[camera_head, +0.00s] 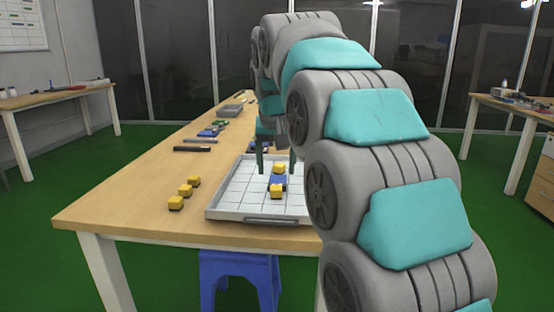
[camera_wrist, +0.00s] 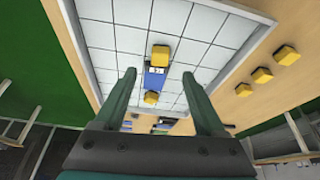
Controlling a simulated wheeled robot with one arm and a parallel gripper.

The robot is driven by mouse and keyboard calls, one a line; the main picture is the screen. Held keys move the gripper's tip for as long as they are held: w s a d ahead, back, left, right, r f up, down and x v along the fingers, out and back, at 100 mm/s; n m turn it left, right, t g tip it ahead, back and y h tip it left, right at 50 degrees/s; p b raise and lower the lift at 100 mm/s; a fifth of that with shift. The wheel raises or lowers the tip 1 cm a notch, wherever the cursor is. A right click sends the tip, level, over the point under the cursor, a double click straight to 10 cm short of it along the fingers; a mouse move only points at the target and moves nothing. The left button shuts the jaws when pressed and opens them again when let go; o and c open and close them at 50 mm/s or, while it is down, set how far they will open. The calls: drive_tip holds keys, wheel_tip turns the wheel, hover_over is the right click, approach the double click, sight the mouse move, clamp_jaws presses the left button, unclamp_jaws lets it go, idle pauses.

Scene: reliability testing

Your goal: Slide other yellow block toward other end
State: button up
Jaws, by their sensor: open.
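A white gridded tray (camera_head: 232,208) sits on the wooden table. In it lies a blue piece (camera_head: 278,181) with a yellow block at each end: a nearer one (camera_head: 277,191) and a farther one (camera_head: 278,168). In the wrist view the blue piece (camera_wrist: 154,79) has one yellow block (camera_wrist: 160,55) at its upper end and another (camera_wrist: 151,97) at its lower end, between my fingers in the picture. My gripper (camera_wrist: 158,74) is open and empty, with its fingers pointing down over the tray. Whether the fingertips touch the tray is unclear.
Three loose yellow blocks (camera_head: 185,190) lie in a row on the table left of the tray. A dark bar (camera_head: 192,149) and other small items lie farther back. A blue stool (camera_head: 238,275) stands below the front edge. My arm covers the tray's right side.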

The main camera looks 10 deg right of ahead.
sight(276, 188)
drive_tip(key=shift+f, duration=0.1)
drive_tip(key=shift+p+x, duration=0.3)
drive_tip(key=shift+x, duration=3.5)
drive_tip(key=shift+c, duration=0.4)
clamp_jaws()
drive_tip(key=shift+o, duration=0.4)
unclamp_jaws()
